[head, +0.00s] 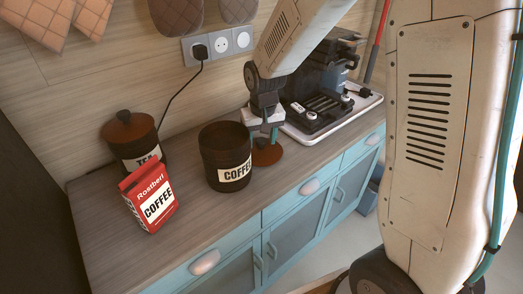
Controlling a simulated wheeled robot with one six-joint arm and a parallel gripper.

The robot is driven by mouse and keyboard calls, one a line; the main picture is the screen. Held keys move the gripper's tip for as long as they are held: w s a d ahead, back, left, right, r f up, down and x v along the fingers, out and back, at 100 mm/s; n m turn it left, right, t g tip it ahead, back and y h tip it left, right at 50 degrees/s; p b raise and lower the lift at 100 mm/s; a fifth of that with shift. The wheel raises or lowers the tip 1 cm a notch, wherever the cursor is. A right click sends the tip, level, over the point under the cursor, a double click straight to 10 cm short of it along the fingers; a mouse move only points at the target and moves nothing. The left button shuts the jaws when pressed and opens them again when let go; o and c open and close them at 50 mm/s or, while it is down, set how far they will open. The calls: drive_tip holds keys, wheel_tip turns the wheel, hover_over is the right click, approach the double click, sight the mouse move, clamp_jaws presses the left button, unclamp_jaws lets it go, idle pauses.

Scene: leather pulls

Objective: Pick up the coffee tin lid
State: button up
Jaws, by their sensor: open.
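The coffee tin lid (268,155) is a flat reddish-brown disc lying on the wooden counter, just right of the coffee tin. The coffee tin (225,160) is dark, open at the top and labelled COFFEE. My gripper (264,137) points down over the lid, and its jaws are open. It hides the upper middle of the lid, including any knob. I cannot tell whether the fingertips touch the lid.
A lidded tea tin (130,140) and a red coffee packet (149,199) stand at the left. A black appliance on a white tray (325,110) is close behind and right of my gripper. The counter front (190,225) is clear.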

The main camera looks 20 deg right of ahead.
drive_tip(key=shift+f, duration=0.45)
drive_tip(key=shift+c, duration=0.2)
drive_tip(key=c, duration=0.9)
drive_tip(key=shift+r, duration=0.1)
drive_tip(key=shift+c, duration=0.2)
